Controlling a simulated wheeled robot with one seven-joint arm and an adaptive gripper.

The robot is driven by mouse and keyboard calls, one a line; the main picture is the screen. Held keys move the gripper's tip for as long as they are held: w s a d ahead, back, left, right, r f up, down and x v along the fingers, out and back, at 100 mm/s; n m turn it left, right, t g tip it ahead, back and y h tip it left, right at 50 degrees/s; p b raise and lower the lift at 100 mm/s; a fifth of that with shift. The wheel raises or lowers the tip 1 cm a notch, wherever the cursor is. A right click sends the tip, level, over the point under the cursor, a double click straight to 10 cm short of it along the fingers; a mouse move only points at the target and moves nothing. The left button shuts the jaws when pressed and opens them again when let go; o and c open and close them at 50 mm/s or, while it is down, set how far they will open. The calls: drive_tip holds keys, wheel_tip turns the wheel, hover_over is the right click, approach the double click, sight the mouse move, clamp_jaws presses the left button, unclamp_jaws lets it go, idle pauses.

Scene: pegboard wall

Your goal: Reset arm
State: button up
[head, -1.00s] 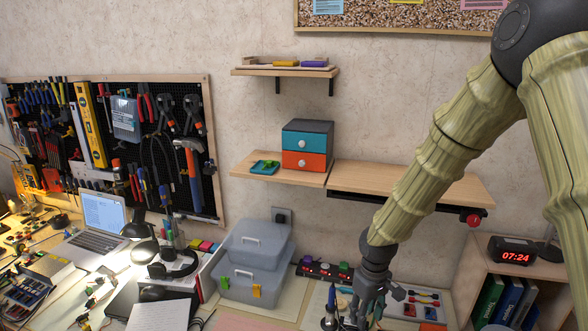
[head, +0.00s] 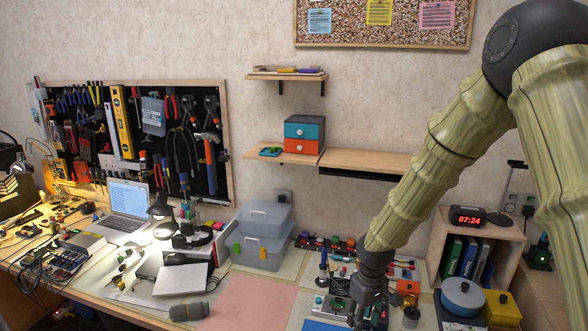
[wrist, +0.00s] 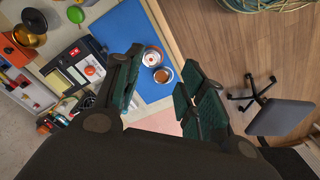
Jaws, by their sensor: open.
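My gripper (head: 368,312) hangs at the end of my arm, pointing down over the right part of the workbench in the head view. In the wrist view my gripper (wrist: 160,94) has its two dark green finger pads spread apart with nothing between them. Past the fingers lie a blue mat (wrist: 128,45) and two small round objects, a red-and-white one (wrist: 152,57) and a brown one (wrist: 163,75). In the head view the arm hides part of the wall shelf and bench behind it.
The workbench holds a laptop (head: 127,204), stacked clear bins (head: 262,238) and a grey cylinder (head: 188,311). A blue pot (head: 462,298) stands right of my gripper. A wooden cabinet with a clock (head: 467,217) is at the right. An office chair (wrist: 280,117) stands on the floor.

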wheel_tip(320, 180, down, 8)
drive_tip(key=s+f+m+y+b, duration=0.1)
drive_tip(key=s+f+m+b, duration=0.2)
drive_tip(key=s+f, duration=1.3)
drive_tip(key=s+d+f+m+b, duration=0.1)
drive_tip(key=s+f, duration=0.3)
drive_tip(key=s, duration=0.5)
drive_tip(key=s+d+f+m+h+b, duration=0.1)
drive_tip(key=s+d+f+m, duration=0.1)
drive_tip(key=s, duration=0.7)
wheel_tip(320, 180, down, 2)
drive_tip(key=shift+d, duration=0.75)
